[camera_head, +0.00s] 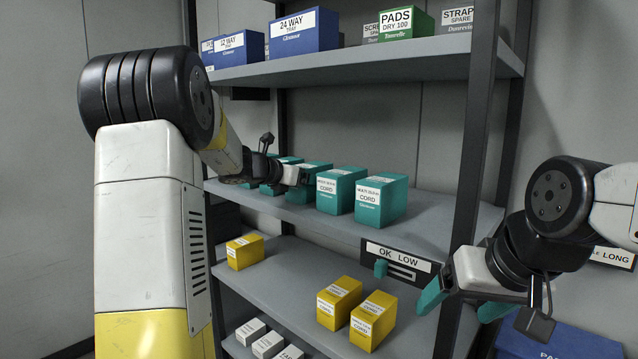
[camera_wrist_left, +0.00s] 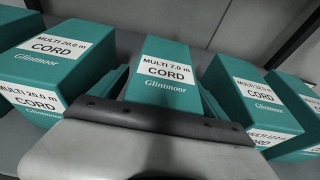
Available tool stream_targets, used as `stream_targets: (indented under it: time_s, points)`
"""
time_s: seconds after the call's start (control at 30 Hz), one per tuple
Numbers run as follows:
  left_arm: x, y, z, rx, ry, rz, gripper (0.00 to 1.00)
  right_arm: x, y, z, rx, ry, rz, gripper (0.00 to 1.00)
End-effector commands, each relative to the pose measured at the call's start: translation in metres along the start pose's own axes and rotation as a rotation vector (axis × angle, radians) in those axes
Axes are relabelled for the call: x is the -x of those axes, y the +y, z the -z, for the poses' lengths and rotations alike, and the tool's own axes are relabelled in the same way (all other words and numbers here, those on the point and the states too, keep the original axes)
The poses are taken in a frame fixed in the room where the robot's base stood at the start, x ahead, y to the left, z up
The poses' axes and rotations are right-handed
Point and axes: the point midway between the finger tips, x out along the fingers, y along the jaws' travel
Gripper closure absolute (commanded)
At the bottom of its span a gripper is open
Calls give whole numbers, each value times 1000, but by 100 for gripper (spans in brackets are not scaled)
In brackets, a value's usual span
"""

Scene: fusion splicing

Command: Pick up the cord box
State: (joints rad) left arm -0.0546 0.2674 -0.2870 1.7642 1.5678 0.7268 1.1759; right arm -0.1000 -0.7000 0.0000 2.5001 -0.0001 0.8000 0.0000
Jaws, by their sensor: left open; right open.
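Teal cord boxes stand in a row on the middle shelf. In the left wrist view, a box labelled MULTI 7.0 m CORD (camera_wrist_left: 165,90) stands between the two teal fingers of my open left gripper (camera_wrist_left: 163,97). Whether the fingers touch it I cannot tell. In the head view, my left gripper (camera_head: 300,177) is at this row and hides part of it. Two teal cord boxes, one on the left (camera_head: 338,190) and one on the right (camera_head: 382,199), stand clear to its right. My right gripper (camera_head: 460,303) is open and empty, in front of the shelf's right post.
In the left wrist view, MULTI 20.0 m boxes (camera_wrist_left: 55,62) stand on the left and a MULTI 12.0 m box (camera_wrist_left: 250,100) on the right. Yellow cord boxes (camera_head: 340,302) stand on the shelf below. The upper shelf (camera_head: 380,60) overhangs the row. A dark post (camera_head: 472,140) stands at right.

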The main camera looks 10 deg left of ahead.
Motion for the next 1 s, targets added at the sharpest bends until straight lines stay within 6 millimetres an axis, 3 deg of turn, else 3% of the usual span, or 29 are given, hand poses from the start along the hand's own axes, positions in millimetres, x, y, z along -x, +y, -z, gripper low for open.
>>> stream_targets:
  time_s: [0.3,0.7,1.0]
  points:
    - [-6,0,0,0,0,0,17,0,0,0,0,0,0,18]
    - [-5,0,-1,-1,-1,0,92,0,0,0,0,0,0,18]
    - [-3,0,-9,-3,-4,0,92,0,0,0,0,0,0,18]
